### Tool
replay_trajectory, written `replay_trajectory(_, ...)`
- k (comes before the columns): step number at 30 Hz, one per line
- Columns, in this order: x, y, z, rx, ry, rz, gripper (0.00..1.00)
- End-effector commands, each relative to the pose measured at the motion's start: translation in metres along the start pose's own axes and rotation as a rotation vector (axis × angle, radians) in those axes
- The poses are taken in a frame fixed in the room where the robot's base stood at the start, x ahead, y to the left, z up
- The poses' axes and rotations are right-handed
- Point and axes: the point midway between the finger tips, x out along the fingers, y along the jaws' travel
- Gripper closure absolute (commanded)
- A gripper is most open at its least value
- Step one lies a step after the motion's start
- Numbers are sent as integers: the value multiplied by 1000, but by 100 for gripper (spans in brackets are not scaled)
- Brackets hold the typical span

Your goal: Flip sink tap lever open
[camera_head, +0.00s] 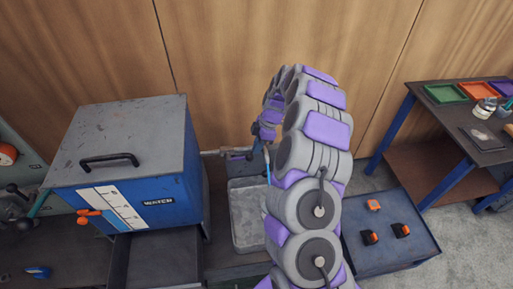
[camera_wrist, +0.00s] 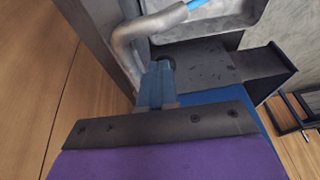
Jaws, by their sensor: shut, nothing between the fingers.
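The grey metal tap (camera_wrist: 140,36) shows in the wrist view as a bent pipe with its spout over the sink (camera_wrist: 222,18). A thin light-blue streak (camera_wrist: 196,4) extends from the spout's end. It also shows in the head view (camera_head: 268,168) as a thin line above the sink basin (camera_head: 245,222) and looks like running water. My gripper (camera_wrist: 158,68) is shut and empty, with its fingertips close beside the tap pipe. A small dark round part (camera_wrist: 168,62) sits at the fingertips. I cannot make out the lever clearly, nor whether the fingers touch it.
A blue cabinet (camera_head: 160,212) with a grey lid and orange lever stands left of the sink. A low blue table (camera_head: 385,245) with orange-and-black items lies right. A workbench (camera_head: 470,125) with trays stands farther right. A wooden wall (camera_head: 215,50) closes the back.

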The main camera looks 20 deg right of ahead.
Motion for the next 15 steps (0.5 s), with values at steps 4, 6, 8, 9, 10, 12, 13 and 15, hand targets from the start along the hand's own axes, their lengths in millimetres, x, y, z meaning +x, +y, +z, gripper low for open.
replay_trajectory(4,-30,2,0,0,-1,7,100)
replay_trajectory(6,-45,1,0,1,0,3,100)
replay_trajectory(8,-59,1,0,1,0,4,100)
replay_trajectory(9,-68,2,0,1,-1,7,100)
replay_trajectory(10,-76,2,0,1,-1,7,100)
replay_trajectory(12,-92,2,0,1,-1,7,100)
replay_trajectory(13,-99,2,0,1,-1,8,100)
replay_trajectory(15,-113,2,0,0,-1,6,100)
